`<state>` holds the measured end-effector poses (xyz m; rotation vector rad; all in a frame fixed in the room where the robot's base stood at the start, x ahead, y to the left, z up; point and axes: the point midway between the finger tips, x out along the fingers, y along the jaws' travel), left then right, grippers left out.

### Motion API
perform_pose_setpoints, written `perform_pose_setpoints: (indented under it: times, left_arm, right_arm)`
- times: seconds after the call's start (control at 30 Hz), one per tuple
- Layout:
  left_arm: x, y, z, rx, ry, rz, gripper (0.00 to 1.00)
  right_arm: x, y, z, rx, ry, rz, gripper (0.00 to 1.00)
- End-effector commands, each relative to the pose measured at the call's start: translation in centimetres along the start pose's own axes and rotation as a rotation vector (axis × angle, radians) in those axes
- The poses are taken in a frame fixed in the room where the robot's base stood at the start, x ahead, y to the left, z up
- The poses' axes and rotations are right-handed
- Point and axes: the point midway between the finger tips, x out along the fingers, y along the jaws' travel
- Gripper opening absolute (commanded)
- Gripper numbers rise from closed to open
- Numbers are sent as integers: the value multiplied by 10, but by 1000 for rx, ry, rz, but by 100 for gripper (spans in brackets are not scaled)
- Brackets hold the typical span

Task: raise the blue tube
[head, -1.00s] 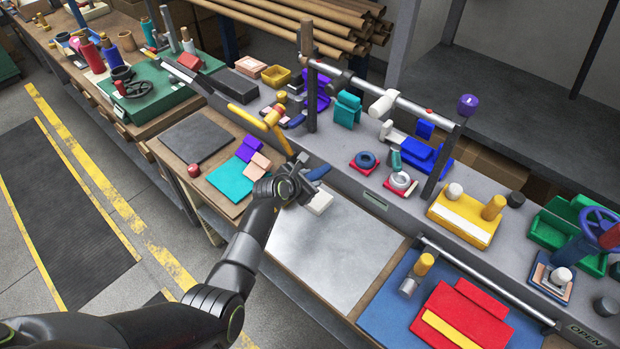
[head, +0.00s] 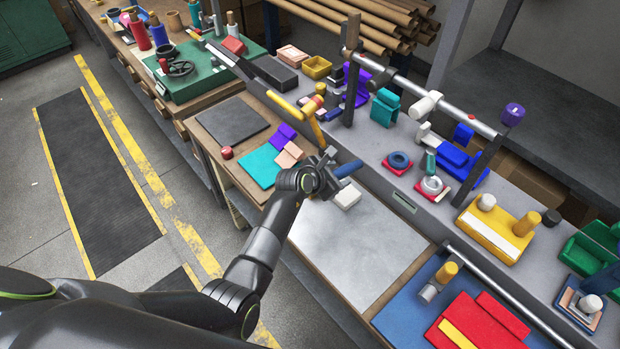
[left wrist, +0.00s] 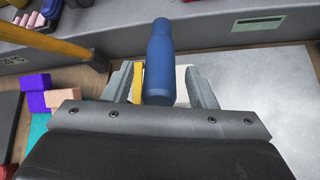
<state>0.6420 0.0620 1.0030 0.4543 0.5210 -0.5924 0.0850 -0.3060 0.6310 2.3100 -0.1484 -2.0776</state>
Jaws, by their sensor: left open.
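The blue tube (head: 347,170) shows just beyond my left gripper (head: 326,173) in the head view, partly hidden by it. In the left wrist view the blue tube (left wrist: 158,58) has a narrower neck at its far end. It lies between the two spread fingers of my left gripper (left wrist: 160,88), with a gap on each side. The gripper is open and not closed on it. The tube's near end overlaps the gripper body in that view. My right gripper is in neither view.
A white block (head: 347,197) sits close beside the tube, by the bare metal plate (head: 350,250). Purple (head: 281,136) and pink (head: 289,154) pieces lie left, near a teal sheet (head: 259,166). The metal plate is clear.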

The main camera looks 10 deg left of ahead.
Motion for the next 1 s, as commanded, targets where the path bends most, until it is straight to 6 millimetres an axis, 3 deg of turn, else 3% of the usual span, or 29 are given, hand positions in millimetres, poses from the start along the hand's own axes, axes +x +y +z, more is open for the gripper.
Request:
perform_pose_setpoints:
  times: [1.0]
  left_arm:
    - [-133,0,-1,1,-1,2,52]
  right_arm:
    - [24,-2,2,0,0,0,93]
